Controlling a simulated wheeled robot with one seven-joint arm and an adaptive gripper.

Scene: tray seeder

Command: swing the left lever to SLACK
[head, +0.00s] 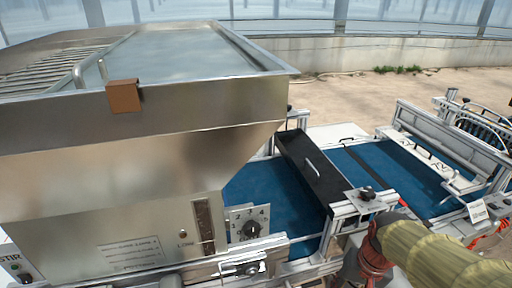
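No lever marked SLACK can be read in the head view. A small black knob or lever (367,193) sits on a pale plate on the near frame of the blue belt, right of the black trough. I cannot tell whether it is the left lever or which way it is set. My arm, in a yellow-green sleeve, comes in from the lower right and bends down near this plate. My gripper is not visible; it is hidden or below the picture.
A large steel hopper (120,155) fills the left, with a numbered dial (251,229) at its lower right. A black trough (313,168) crosses the blue belt (270,193). A white label plate (478,211) stands at the right. Bare ground lies behind.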

